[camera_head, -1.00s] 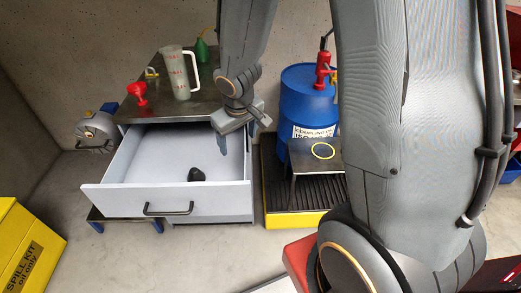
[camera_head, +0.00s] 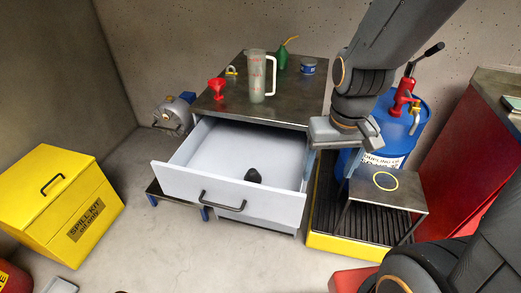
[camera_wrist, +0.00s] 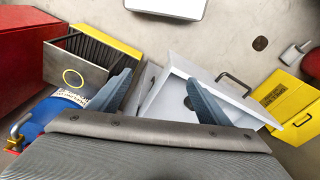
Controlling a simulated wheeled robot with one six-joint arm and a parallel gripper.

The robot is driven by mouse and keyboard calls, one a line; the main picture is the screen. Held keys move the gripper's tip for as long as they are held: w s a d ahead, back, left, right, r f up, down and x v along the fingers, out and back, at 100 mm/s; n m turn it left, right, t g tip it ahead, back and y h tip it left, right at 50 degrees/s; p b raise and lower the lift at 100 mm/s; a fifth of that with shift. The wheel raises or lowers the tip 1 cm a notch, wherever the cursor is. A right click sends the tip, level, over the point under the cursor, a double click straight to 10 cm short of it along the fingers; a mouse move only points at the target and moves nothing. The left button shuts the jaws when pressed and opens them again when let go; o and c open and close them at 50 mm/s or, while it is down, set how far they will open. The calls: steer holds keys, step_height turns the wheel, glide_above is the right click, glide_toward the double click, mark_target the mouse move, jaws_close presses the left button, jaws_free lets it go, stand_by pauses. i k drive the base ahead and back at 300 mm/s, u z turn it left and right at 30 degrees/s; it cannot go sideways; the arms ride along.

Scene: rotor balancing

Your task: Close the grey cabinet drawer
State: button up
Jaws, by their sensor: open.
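The grey cabinet drawer (camera_head: 232,204) is pulled well out of the cabinet under the dark worktop. Its front has a dark bar handle (camera_head: 223,203), and a small black lump (camera_head: 253,175) lies inside on its floor. My gripper (camera_head: 328,165) is open and empty, pointing down at the drawer's right wall near the cabinet. In the wrist view its two fingers (camera_wrist: 160,85) are spread apart. One finger overlaps the drawer (camera_wrist: 172,98) there; I cannot tell whether it touches. The handle also shows in the wrist view (camera_wrist: 234,82), away from the fingers.
A jug (camera_head: 257,78), a red funnel (camera_head: 216,88) and a green oil can (camera_head: 283,56) stand on the worktop (camera_head: 292,97). A blue drum (camera_head: 424,113) and a small stand (camera_head: 395,196) are at right. A yellow spill kit (camera_head: 60,205) is at left. Floor before the drawer is clear.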

mark_target(209, 168)
steer(key=u, duration=0.05)
steer(key=k, duration=0.5)
steer(key=u, duration=1.15)
steer(key=i, duration=0.65)
steer(key=z, duration=1.2)
